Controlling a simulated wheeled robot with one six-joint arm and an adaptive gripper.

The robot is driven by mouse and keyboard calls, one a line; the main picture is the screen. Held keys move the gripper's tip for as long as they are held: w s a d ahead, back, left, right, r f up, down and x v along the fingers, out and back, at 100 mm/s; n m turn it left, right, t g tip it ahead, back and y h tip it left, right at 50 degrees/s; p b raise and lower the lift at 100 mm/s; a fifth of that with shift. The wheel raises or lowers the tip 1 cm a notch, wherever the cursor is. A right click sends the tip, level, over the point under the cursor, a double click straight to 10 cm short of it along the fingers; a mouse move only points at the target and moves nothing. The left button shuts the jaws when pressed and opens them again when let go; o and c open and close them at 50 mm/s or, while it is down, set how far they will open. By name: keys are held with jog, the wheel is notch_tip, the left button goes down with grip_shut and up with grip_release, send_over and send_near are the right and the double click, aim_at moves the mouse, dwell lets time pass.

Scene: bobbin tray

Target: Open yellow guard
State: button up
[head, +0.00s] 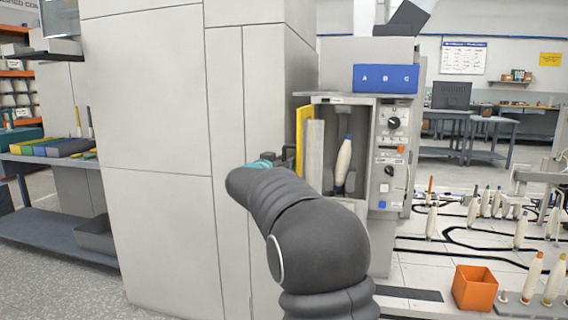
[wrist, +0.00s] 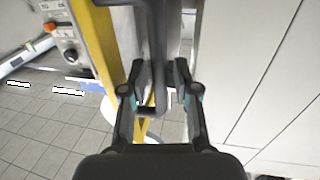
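The yellow guard (head: 304,130) stands swung out at the left side of the machine's compartment, its yellow edge upright. A white bobbin (head: 343,165) with a dark base shows inside the open compartment. In the wrist view the guard's yellow frame (wrist: 96,45) runs down the left of the dark handle (wrist: 157,50). My gripper (wrist: 160,72) is open, with the handle between its fingers and gaps visible beside it. In the head view my gripper (head: 284,157) is at the guard's outer left side, partly hidden by my arm.
A tall grey cabinet (head: 160,150) stands close on the left. The machine's control panel (head: 393,150) is right of the compartment. An orange bin (head: 474,288) and several bobbins stand on the tiled surface at right. A shelf (head: 45,157) is at far left.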

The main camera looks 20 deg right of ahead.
dwell(0.3)
jog(key=v, duration=1.2)
